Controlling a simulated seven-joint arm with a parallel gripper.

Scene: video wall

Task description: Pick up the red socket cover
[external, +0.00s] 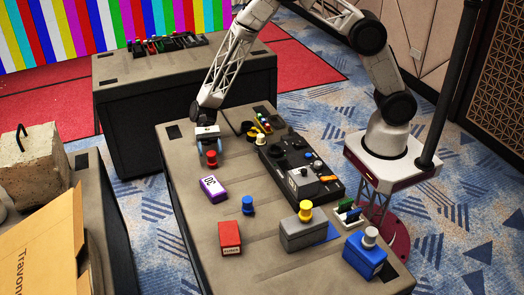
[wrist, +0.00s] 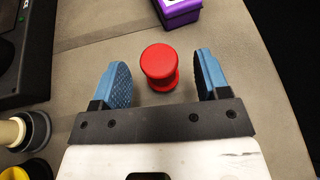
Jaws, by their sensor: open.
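The red socket cover (external: 211,158) is a small red knob-shaped piece with a round top, standing on the grey-brown table. In the wrist view the red socket cover (wrist: 160,66) shows from above, between and slightly beyond my two blue fingertips. My gripper (external: 209,145) is at the far left part of the table, right at the cover. In the wrist view my gripper (wrist: 160,82) is open, with a gap on each side of the cover. Neither finger appears to touch it.
A purple box (external: 213,187) lies close to the cover, and it also shows in the wrist view (wrist: 178,10). A blue knob (external: 248,205), a red box (external: 230,237) and a black control panel (external: 300,168) share the table (external: 190,230). A beige-topped cylinder (wrist: 14,130) is at left.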

